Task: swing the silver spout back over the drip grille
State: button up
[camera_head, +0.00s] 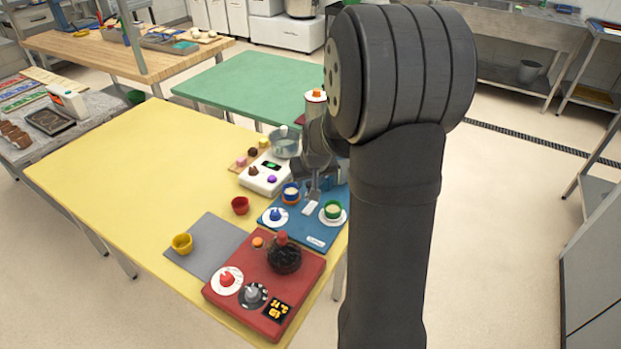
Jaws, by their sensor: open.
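My gripper (314,190) points down over the far part of a blue mat (290,232), small and dark in this view. It is open, and I see nothing between its fingers. A small pale piece (311,207) lies just below it on the mat; I cannot tell whether it touches. I cannot clearly make out the silver spout or the drip grille. My large dark arm covers the area to the right of the gripper and may hide them.
A white control box (268,176) and a metal bowl (285,144) stand left of the gripper. A red unit (242,294) is nearer. The yellow table (130,160) is clear at left.

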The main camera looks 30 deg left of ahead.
jog(key=v, duration=1.7)
jog(key=shift+r, duration=0.2)
jog(key=x, duration=1.7)
jog(key=shift+f, duration=0.25)
jog(key=shift+r, duration=0.1)
jog(key=v, duration=1.7)
jog(key=x, duration=1.6)
jog(key=shift+f, duration=0.4)
jog(key=shift+w+a+f, duration=0.15)
jog(key=shift+a+f, duration=0.05)
jog(key=shift+a, duration=0.1)
jog(key=shift+a+m, duration=0.6)
jog(key=shift+m, duration=0.2)
